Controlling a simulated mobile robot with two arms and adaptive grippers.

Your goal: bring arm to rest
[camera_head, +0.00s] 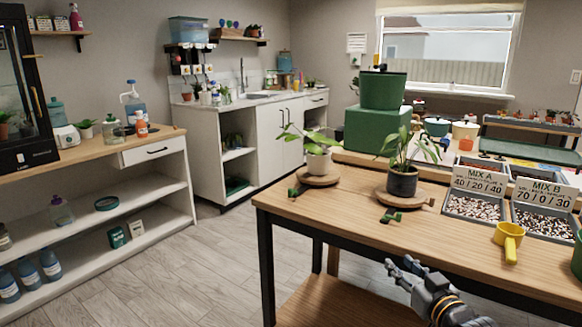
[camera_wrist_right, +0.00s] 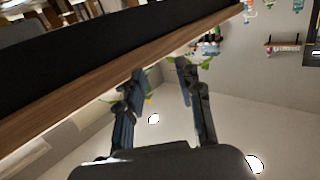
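My right gripper (camera_head: 404,272) is at the lower right in the head view, near the front edge of the wooden table (camera_head: 330,213). Its two fingers stand apart with nothing between them. In the right wrist view the fingers of the right gripper (camera_wrist_right: 160,78) also show spread and empty, with the table's edge (camera_wrist_right: 130,62) running slantwise beyond them. The left gripper does not show in either view.
On the table stand a plant in a white pot (camera_head: 318,163), a plant in a dark pot (camera_head: 402,182), two mix trays (camera_head: 474,220) (camera_head: 545,236) and a yellow scoop (camera_head: 508,240). Open floor (camera_head: 205,265) lies left of the table.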

